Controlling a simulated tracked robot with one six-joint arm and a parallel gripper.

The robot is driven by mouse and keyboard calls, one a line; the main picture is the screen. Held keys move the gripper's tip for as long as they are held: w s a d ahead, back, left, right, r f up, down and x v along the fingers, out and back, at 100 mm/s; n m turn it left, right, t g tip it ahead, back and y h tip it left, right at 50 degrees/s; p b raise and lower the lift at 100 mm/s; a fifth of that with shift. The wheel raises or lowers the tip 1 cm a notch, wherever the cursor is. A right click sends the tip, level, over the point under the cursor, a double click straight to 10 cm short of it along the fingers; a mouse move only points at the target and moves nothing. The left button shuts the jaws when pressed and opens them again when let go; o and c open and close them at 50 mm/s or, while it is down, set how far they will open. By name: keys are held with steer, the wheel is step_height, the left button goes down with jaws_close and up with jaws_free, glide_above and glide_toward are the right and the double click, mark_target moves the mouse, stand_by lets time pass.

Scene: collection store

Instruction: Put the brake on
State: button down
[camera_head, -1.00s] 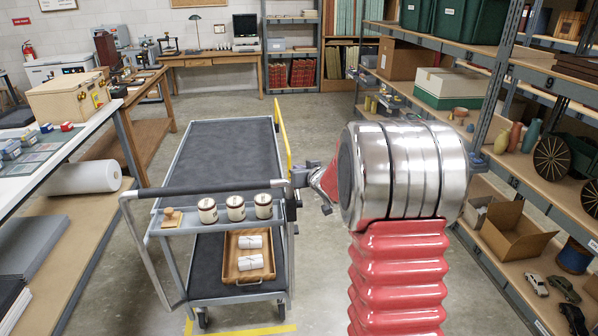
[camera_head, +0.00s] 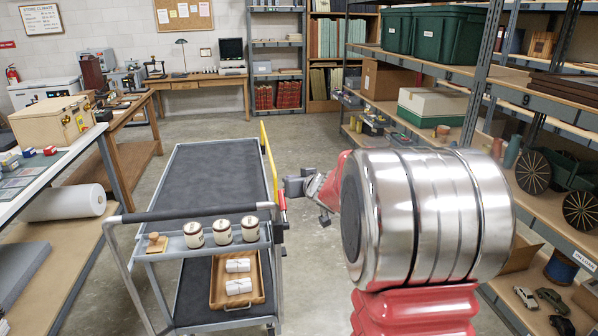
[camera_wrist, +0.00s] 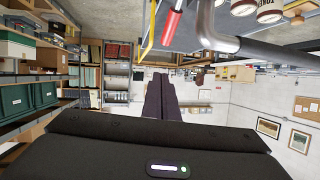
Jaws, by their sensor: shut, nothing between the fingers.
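The grey cart (camera_head: 215,170) has a dark push handle (camera_head: 196,212) at its near end and a yellow bar (camera_head: 267,160) along its right side. A red-gripped lever (camera_head: 283,198) is at the cart's right near corner, small and partly hidden in the head view. The wrist view, upside down, shows its red grip (camera_wrist: 172,22) beside the yellow bar and the grey handle tube. My gripper (camera_head: 294,186) is just right of the cart, near the lever. In the wrist view its dark fingers (camera_wrist: 160,92) are together and empty, apart from the red grip.
The cart carries several lidded jars (camera_head: 222,231), a wooden stamp (camera_head: 156,242) and a wooden tray (camera_head: 238,296) with white rolls. A loaded shelf rack (camera_head: 440,78) stands to the right. A workbench (camera_head: 60,170) is on the left. The floor beyond the cart is clear.

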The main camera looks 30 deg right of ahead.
steer(key=shift+s+a+r, duration=0.1)
steer(key=shift+s+r, duration=0.45)
steer(key=shift+r, duration=0.25)
steer(key=shift+s+d+r, duration=0.1)
steer(key=shift+s+r, duration=0.5)
steer(key=shift+r, duration=0.2)
steer(key=shift+s+a+r, duration=0.1)
steer(key=shift+s+r, duration=0.45)
steer(key=shift+r, duration=0.25)
steer(key=s+d+f+g+h, duration=0.3)
steer(key=s+d+f, duration=0.1)
steer(key=d, duration=0.2)
steer(key=s+a+f+m+g+h, duration=0.1)
steer(key=s+a+f+g, duration=0.1)
steer(key=s, duration=0.3)
steer(key=s+a+f+g, duration=0.1)
steer(key=s+f+g, duration=0.1)
steer(key=s, duration=0.3)
steer(key=s+a+n+y, duration=0.1)
steer(key=s+a+y, duration=0.1)
steer(key=s+a, duration=0.4)
steer(key=s+a+n+y, duration=0.1)
steer(key=s+a+y, duration=0.1)
steer(key=s+a, duration=0.5)
steer(key=s+a+n+g+y, duration=0.1)
steer(key=s+a, duration=0.5)
steer(key=a, duration=1)
steer(key=shift+s+a+r+n+y, duration=0.15)
steer(key=shift+r+n+y, duration=0.15)
steer(key=shift+y, duration=0.2)
